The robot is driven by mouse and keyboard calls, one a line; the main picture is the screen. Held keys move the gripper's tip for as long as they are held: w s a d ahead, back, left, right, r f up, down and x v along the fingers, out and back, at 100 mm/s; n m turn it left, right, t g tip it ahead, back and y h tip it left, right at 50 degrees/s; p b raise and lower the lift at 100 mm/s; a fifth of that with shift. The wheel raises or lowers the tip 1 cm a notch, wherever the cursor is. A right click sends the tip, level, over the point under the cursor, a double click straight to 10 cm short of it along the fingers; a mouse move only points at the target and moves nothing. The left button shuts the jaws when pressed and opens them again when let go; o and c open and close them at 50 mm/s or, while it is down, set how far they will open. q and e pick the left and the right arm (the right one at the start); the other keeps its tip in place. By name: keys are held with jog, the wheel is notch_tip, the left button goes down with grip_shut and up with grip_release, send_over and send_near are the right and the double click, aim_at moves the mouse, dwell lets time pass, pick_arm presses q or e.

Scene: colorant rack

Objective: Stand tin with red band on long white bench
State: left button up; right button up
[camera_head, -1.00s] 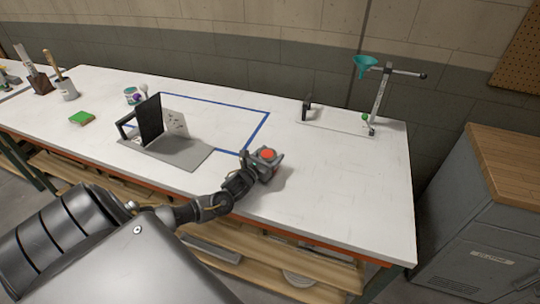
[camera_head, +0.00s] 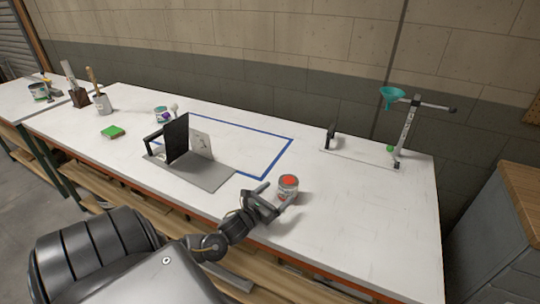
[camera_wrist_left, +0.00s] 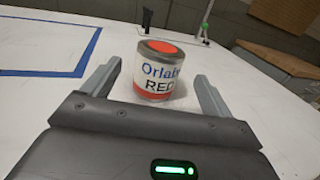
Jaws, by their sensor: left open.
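The tin with the red band (camera_head: 288,187) stands upright on the long white bench (camera_head: 345,215), near its front edge. It has a red lid spot, and in the left wrist view the tin (camera_wrist_left: 158,70) shows a white label reading "RED" above a red band. My left gripper (camera_head: 275,196) is open just in front of the tin. In the left wrist view its two fingers (camera_wrist_left: 158,88) point toward the tin, one on each side, with gaps between them and the tin. My right gripper is not in view.
A blue taped outline (camera_head: 262,177) and a grey stand with a black panel (camera_head: 176,138) lie left of the tin. A teal funnel on a stand (camera_head: 392,98) is at the back right. The bench right of the tin is clear.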

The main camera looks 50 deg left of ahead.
pick_arm(q)
jog(key=shift+s+d, duration=0.15)
jog(key=shift+s, duration=1.45)
